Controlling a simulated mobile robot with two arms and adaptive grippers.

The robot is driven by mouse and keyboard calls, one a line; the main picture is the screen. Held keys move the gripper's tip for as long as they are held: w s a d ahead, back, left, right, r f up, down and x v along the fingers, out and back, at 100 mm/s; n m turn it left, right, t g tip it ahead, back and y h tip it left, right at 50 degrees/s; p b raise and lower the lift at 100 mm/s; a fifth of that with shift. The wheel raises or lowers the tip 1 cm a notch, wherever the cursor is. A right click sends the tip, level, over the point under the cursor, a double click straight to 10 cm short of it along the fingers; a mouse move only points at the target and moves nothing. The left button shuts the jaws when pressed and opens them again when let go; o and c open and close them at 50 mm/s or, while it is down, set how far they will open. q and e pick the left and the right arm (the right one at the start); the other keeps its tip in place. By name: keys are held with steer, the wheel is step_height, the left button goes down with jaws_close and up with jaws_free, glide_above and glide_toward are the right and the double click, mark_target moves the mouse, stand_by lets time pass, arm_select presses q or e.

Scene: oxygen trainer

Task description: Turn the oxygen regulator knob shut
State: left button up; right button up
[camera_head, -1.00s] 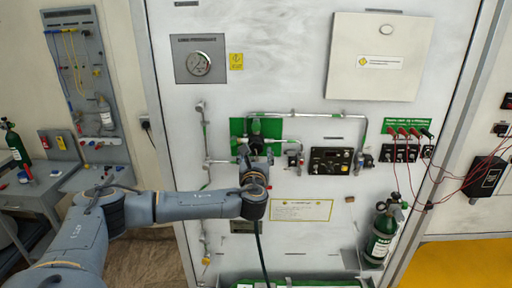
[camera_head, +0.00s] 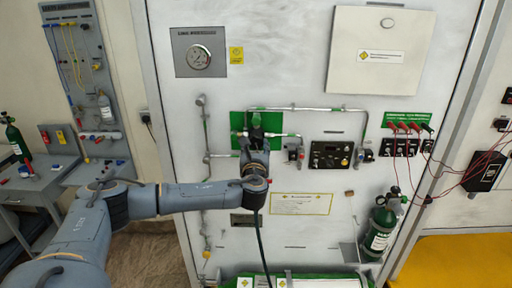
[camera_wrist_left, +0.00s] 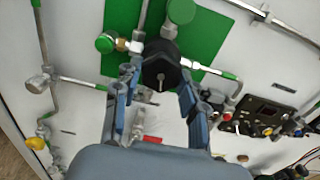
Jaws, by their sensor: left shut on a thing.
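The oxygen regulator knob (camera_wrist_left: 160,68) is black and faceted, with a small pale pointer on its face. It sits in front of a green plate (camera_wrist_left: 121,18) on the white panel, between metal pipes. In the wrist view my left gripper (camera_wrist_left: 158,85) has one finger on each side of the knob and is shut on it. In the head view my left gripper (camera_head: 254,150) reaches up to the regulator and covers part of it. My right gripper is not in view.
A black control box (camera_head: 331,155) is right of the regulator. A green cylinder (camera_head: 381,232) stands lower right. A dark hose (camera_head: 261,235) hangs below my wrist. Red wires run at the right.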

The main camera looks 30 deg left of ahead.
arm_select(q)
steer(key=n+b, duration=0.2)
steer(key=n, duration=0.1)
steer(key=shift+f+b, duration=0.25)
steer(key=shift+b, duration=0.1)
steer(key=n+b, duration=0.3)
steer(key=n, duration=0.1)
steer(key=shift+d+n, duration=0.15)
steer(key=shift+n, duration=0.15)
steer(key=n+b, duration=0.3)
steer(key=shift+n, duration=0.3)
steer(key=n+b, duration=0.2)
steer(key=n, duration=0.2)
steer(key=shift+w+r+n+b, duration=0.1)
steer(key=shift+r+n+b, duration=0.05)
steer(key=shift+n+b, duration=0.2)
steer(key=n+b, duration=0.1)
steer(key=n, duration=0.2)
steer(key=shift+r+n+b, duration=0.1)
steer(key=shift+n+b, duration=0.15)
steer(key=shift+b, duration=0.1)
steer(key=n+b, duration=0.1)
steer(key=n, duration=0.3)
steer(key=shift+b, duration=0.4)
steer(key=n+b, duration=0.1)
steer(key=n, duration=0.4)
steer(key=shift+r, duration=0.15)
steer(key=shift+r+n+b, duration=0.1)
steer(key=shift+n+b, duration=0.5)
steer(key=shift+n, duration=1.6)
